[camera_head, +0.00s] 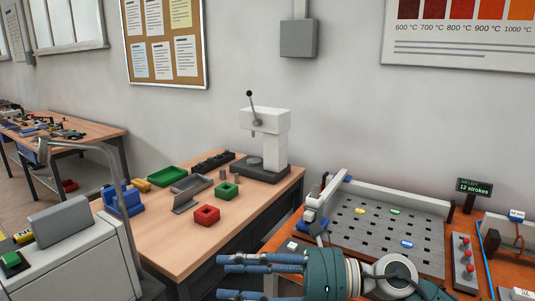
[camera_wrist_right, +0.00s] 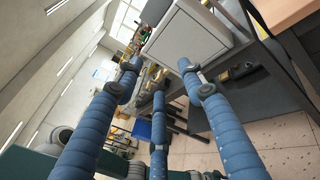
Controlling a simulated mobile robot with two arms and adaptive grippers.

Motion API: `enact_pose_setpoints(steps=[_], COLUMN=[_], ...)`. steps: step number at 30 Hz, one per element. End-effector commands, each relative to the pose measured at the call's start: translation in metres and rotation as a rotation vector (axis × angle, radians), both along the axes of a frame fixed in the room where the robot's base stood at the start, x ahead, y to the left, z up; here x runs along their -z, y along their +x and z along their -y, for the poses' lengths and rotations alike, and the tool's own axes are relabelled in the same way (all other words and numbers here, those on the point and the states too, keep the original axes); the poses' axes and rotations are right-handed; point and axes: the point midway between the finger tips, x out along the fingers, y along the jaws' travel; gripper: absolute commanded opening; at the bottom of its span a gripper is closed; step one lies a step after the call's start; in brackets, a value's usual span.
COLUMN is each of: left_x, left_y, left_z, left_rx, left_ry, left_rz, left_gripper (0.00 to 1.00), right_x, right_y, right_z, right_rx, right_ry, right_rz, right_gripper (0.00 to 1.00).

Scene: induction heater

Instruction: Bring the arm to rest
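My right arm comes in at the bottom of the head view, with its teal wrist low in front of the orange bench. My right gripper (camera_head: 232,278) points left, its blue ribbed fingers over the gap in front of the wooden table. In the right wrist view the gripper (camera_wrist_right: 160,78) shows three long blue fingers spread apart with nothing between them. It is open and empty. My left gripper is not in view.
The wooden table (camera_head: 160,243) holds a white press (camera_head: 273,140), a red block (camera_head: 206,215), a green block (camera_head: 227,190) and a blue holder (camera_head: 122,200). A perforated plate (camera_head: 375,228) lies on the orange bench at right. A grey cabinet (camera_head: 75,255) stands at left.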

Motion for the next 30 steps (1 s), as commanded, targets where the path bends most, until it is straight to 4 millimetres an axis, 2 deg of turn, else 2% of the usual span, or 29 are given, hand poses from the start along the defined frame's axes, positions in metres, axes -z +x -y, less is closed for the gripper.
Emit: enact_pose_setpoints(steps=[2, 4, 6, 8, 10, 12, 14, 15, 17, 18, 20, 21, 24, 27, 29, 30], left_x=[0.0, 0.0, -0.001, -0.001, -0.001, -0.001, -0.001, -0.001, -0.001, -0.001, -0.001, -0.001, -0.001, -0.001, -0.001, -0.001], left_y=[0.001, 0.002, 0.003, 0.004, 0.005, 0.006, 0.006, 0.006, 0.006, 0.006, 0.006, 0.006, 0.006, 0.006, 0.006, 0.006], left_z=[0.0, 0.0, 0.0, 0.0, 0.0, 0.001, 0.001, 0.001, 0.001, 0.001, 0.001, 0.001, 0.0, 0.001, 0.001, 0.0], left_rx=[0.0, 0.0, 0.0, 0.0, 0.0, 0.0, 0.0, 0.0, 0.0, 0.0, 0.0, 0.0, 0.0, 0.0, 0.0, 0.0], left_ry=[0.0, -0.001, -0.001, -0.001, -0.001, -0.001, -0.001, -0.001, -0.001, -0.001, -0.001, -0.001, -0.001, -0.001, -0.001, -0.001], left_rz=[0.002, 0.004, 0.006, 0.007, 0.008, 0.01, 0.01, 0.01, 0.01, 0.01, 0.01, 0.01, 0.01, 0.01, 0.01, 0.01], left_gripper=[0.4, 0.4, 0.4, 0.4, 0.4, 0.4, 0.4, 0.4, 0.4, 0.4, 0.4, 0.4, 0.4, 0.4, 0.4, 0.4], right_x=[-0.036, -0.06, -0.071, -0.066, -0.043, -0.007, 0.031, 0.057, 0.097, 0.124, 0.163, 0.188, 0.244, 0.283, 0.3, 0.309], right_y=[0.006, 0.023, 0.044, 0.064, 0.083, 0.094, 0.095, 0.092, 0.083, 0.073, 0.053, 0.037, -0.01, -0.055, -0.08, -0.095], right_z=[-0.003, 0.011, 0.039, 0.069, 0.108, 0.147, 0.175, 0.191, 0.212, 0.224, 0.238, 0.246, 0.259, 0.265, 0.266, 0.266], right_rx=[0.095, 0.199, 0.315, 0.424, 0.562, 0.706, 0.825, 0.902, 1.017, 1.096, 1.212, 1.292, 1.486, 1.651, 1.737, -1.743], right_ry=[0.254, 0.467, 0.667, 0.828, 1.0, 1.15, 1.253, 1.313, 1.389, 1.432, 1.49, 1.52, 1.577, 1.603, 1.609, -1.569], right_rz=[-0.155, -0.309, -0.478, -0.633, -0.823, -1.009, -1.154, -1.247, -1.377, -1.461, -1.582, -1.66, -1.84, -1.979, -2.044, 2.03], right_gripper=[0.4, 0.4, 0.4, 0.4, 0.4, 0.4, 0.4, 0.4, 0.4, 0.4, 0.4, 0.4, 0.4, 0.4, 0.4, 0.4])
